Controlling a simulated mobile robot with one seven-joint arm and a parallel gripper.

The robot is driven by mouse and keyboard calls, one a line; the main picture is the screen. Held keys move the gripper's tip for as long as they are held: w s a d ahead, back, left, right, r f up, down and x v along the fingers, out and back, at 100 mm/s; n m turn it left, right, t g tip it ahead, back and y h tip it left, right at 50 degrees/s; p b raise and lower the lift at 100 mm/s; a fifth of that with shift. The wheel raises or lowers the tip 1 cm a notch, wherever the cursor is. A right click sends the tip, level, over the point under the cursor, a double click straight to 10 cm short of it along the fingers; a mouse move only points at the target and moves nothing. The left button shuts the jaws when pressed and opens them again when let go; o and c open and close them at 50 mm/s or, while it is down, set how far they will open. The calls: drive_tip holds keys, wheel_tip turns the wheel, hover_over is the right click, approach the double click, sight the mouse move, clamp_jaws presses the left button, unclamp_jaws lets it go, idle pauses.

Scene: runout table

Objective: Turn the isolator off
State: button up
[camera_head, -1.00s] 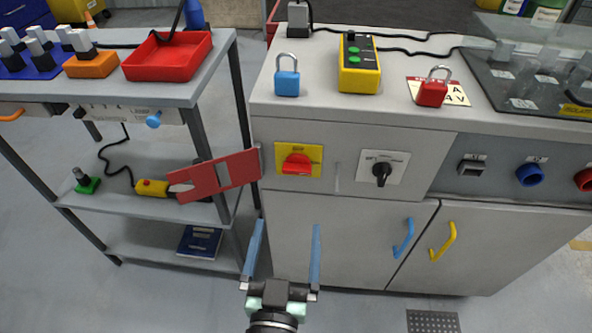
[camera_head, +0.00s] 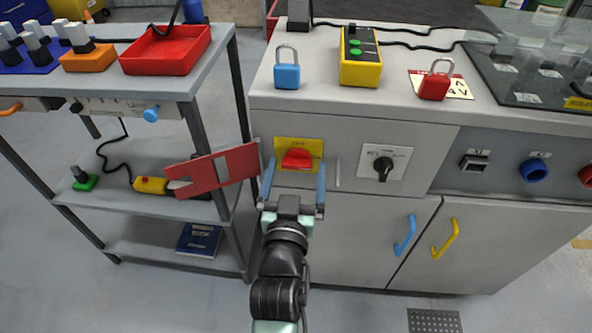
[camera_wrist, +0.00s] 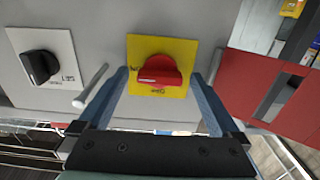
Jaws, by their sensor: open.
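The isolator is a red rotary handle (camera_head: 297,159) on a yellow square plate (camera_head: 313,148), on the grey cabinet front. In the wrist view the red handle (camera_wrist: 160,71) lies crosswise on its yellow plate (camera_wrist: 186,49). My gripper (camera_head: 294,172) is open, with its two blue fingers on either side of the handle in the head view. In the wrist view my gripper (camera_wrist: 166,80) has a finger to each side of the handle, with gaps between. I cannot tell how far the fingertips are from the plate.
A red hinged flap (camera_head: 214,170) stands out left of the plate. A short grey pin (camera_head: 338,172) juts out to its right, before a black selector knob (camera_head: 382,168). Blue (camera_head: 287,70) and red (camera_head: 434,82) padlocks sit on top of the cabinet. Cupboard handles are below right.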

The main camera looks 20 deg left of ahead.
drive_tip(key=c, duration=1.4)
drive_tip(key=shift+r+n+p, duration=0.1)
drive_tip(key=shift+n+p, duration=0.2)
drive_tip(key=n+p, duration=0.2)
drive_tip(key=n, duration=0.1)
drive_tip(key=shift+n, duration=0.4)
drive_tip(key=n+p, duration=0.2)
drive_tip(key=n, duration=0.2)
drive_tip(key=n+p, duration=0.1)
drive_tip(key=n, duration=0.8)
drive_tip(key=shift+n+p, duration=0.3)
